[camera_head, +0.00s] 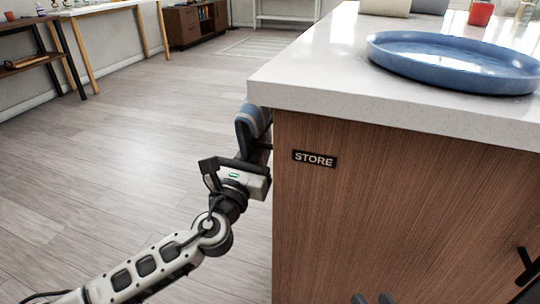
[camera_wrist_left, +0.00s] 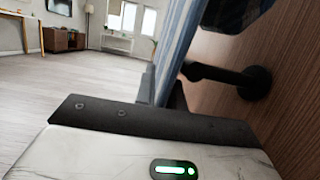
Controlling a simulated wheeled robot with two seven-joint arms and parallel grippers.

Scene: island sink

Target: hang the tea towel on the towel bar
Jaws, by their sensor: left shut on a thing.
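The tea towel (camera_head: 254,119) is blue with paler stripes and shows beside the island's left side, just under the countertop. In the left wrist view the striped towel (camera_wrist_left: 184,42) rises from between the fingers of my left gripper (camera_wrist_left: 163,88), which is shut on it. In the head view my left gripper (camera_head: 256,153) is close to the island's side, partly hidden by its own wrist. A dark post with a round mount, part of the towel bar (camera_wrist_left: 254,83), sticks out from the wood beside the towel. The rest of the bar is hidden.
The island's white countertop (camera_head: 330,75) overhangs the wood front, which bears a STORE label (camera_head: 314,159). A blue round tray (camera_head: 450,65) and a red cup (camera_head: 480,12) stand on top. The floor (camera_head: 120,150) left of the island is clear.

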